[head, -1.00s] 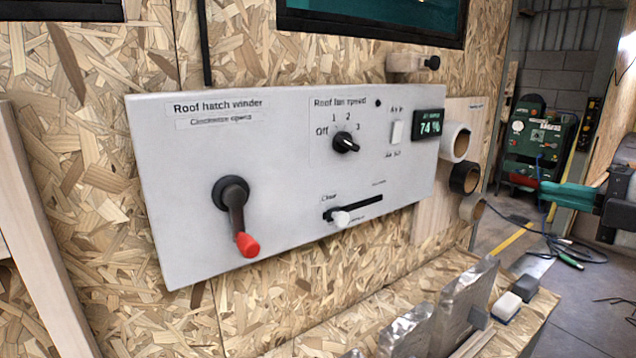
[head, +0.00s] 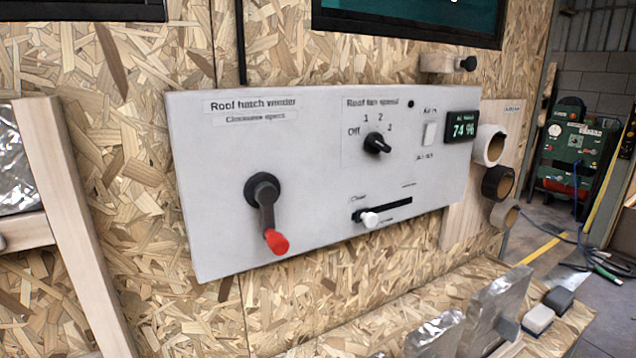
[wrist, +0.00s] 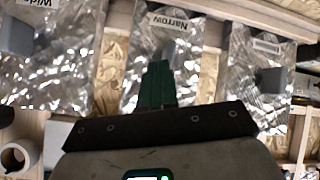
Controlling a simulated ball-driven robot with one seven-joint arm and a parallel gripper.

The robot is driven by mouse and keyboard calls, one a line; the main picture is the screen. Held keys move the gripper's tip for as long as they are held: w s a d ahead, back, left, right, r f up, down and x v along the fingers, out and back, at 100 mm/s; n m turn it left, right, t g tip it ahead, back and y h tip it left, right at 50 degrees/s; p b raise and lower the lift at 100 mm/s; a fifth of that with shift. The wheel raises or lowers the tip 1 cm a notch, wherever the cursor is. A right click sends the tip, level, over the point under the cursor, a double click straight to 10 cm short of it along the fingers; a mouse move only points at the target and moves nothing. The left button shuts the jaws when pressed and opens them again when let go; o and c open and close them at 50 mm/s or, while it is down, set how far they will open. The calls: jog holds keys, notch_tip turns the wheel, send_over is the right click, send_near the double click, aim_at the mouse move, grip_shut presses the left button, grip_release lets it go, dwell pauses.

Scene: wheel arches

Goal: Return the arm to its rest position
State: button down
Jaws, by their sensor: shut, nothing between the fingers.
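My gripper (wrist: 157,80) shows in the wrist view with its green fingers together and nothing between them. It points toward foil-covered panels, in front of the one labelled Narrow (wrist: 180,58); I cannot tell the distance. The gripper is out of the head view. The head view shows the grey control panel (head: 310,235) with a red-handled crank (head: 270,225) hanging down. The panel also has a rotary knob (head: 377,143), a white slider (head: 369,218) and a display (head: 462,129) reading 74 %.
Foil-wrapped pieces (head: 500,300) and small blocks (head: 537,319) stand on the ledge below the panel. Several tape rolls (head: 490,146) stick out at its right. Green equipment (head: 575,150) and cables (head: 600,262) are beyond, by open floor.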

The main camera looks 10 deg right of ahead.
jog(key=s+a+f+m+g+h, duration=0.1)
jog(key=s+a+f+m+g, duration=0.15)
jog(key=s+f, duration=0.35)
jog(key=s+a+f+m+g, duration=0.2)
jog(key=s+a+f+m, duration=0.1)
jog(key=s+f, duration=0.35)
jog(key=s+f+m+g+h, duration=0.2)
jog(key=s+f+m+g, duration=0.1)
jog(key=s, duration=0.9)
notch_tip(320, 180, down, 2)
jog(key=shift+f+g+h, duration=0.1)
jog(key=shift+g+h, duration=0.3)
jog(key=shift+g, duration=0.15)
